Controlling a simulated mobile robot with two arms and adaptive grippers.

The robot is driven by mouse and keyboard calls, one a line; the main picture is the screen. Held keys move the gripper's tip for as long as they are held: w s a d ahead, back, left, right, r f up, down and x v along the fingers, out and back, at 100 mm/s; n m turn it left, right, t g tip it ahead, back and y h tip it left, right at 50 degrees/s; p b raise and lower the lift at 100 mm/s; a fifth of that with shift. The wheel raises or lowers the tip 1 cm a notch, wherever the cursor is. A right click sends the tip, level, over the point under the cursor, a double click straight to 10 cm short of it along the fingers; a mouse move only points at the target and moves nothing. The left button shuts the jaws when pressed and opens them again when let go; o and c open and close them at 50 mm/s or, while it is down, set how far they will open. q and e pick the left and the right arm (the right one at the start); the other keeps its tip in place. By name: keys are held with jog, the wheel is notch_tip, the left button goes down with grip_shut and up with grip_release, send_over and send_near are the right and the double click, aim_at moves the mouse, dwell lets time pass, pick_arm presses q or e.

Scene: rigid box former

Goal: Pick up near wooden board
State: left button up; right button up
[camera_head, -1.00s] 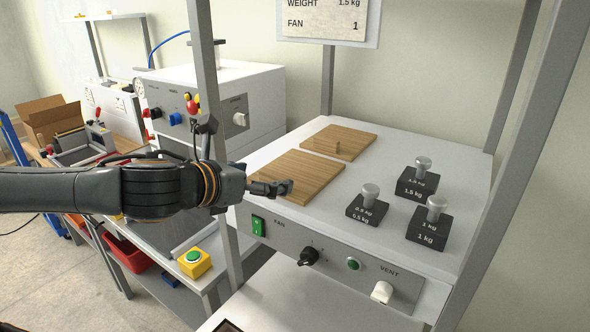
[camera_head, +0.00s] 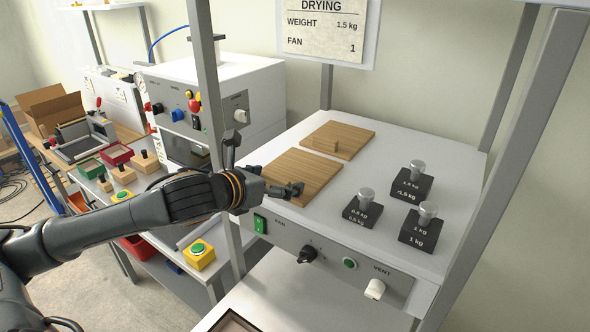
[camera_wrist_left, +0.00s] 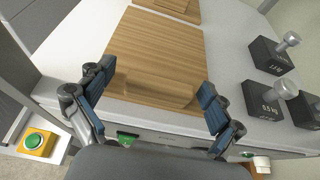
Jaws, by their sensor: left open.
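The near wooden board (camera_head: 312,170) lies flat on the white top of the drying station. In the left wrist view the near board (camera_wrist_left: 158,52) lies ahead of and between the fingers, with a raised wooden handle (camera_wrist_left: 158,92) near its closest edge. My left gripper (camera_head: 296,190) is over the board's near edge in the head view. In the wrist view the left gripper (camera_wrist_left: 158,98) has its fingers wide apart with nothing between them held. The far wooden board (camera_head: 340,139) lies behind, with its own handle showing. My right gripper is not in view.
Black weights stand right of the boards: 0.5 kg (camera_head: 361,209), 1 kg (camera_head: 420,232) and 1.5 kg (camera_head: 412,184). A grey post (camera_head: 208,90) rises beside my left forearm. Knobs and a green switch (camera_head: 260,224) line the front panel.

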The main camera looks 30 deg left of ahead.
pick_arm(q)
jog(key=shift+c, duration=0.5)
jog(key=c, duration=1.3)
jog(key=shift+r, duration=0.15)
jog(key=shift+c, duration=0.2)
